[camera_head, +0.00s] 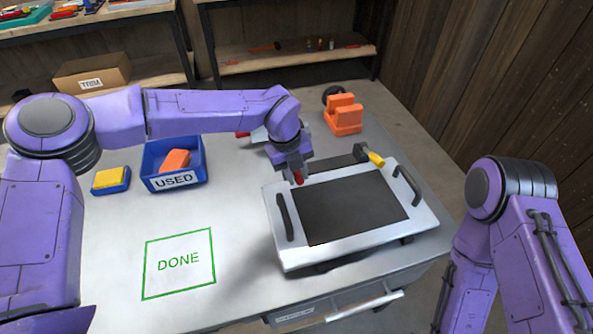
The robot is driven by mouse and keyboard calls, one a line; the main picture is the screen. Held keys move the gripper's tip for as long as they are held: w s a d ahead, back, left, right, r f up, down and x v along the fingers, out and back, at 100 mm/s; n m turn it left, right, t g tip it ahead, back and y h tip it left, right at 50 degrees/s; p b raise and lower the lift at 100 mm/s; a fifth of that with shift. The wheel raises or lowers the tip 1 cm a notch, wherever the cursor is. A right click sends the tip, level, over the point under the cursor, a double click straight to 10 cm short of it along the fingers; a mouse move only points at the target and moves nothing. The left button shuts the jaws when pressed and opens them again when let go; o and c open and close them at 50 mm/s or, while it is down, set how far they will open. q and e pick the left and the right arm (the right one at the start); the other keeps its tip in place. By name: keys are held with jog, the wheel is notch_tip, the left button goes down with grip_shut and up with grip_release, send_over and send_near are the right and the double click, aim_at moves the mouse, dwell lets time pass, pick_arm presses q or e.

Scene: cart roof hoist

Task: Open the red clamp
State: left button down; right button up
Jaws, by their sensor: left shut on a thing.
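A silver frame (287,250) with a dark panel (355,207) and black side handles lies on the table. The red clamp (299,179) is at the frame's far left corner, mostly hidden behind my left gripper; only a small red end shows below the fingers. My left gripper (296,173) points down there and is shut on the red clamp. A second clamp with a yellow handle (376,159) sits at the frame's far edge, to the right. My right arm shows at the right edge, but its gripper is out of view.
A blue bin marked USED (174,182) holds an orange block (176,161). A yellow sponge-like block in a blue tray (111,180) stands to its left. An orange object (343,115) stands at the back. The green DONE square (179,263) is empty.

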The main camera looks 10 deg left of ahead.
aim_at(299, 171)
pick_arm(q)
jog(key=r+g+p, duration=0.1)
jog(key=r+p, duration=0.1)
jog(key=p, duration=0.1)
jog(key=shift+w+a+g+h, duration=0.2)
jog(key=shift+w+g+h, duration=0.1)
jog(key=shift+w+g, duration=0.1)
jog(key=shift+w+a+r+g+h+p, duration=0.1)
jog(key=shift+w+r+g+h+p, duration=0.25)
jog(key=shift+g+p, duration=0.35)
jog(key=shift+w+a+r+n+g+h, duration=0.15)
jog(key=shift+w+n+g+h, duration=0.15)
jog(key=shift+w+g, duration=0.2)
jog(key=shift+w+a+r+g+h, duration=0.15)
jog(key=shift+w+g+h, duration=0.1)
jog(key=shift+g, duration=0.2)
jog(key=shift+w+a+r+g+h, duration=0.15)
jog(key=shift+w+g, duration=0.1)
jog(key=shift+g, duration=0.2)
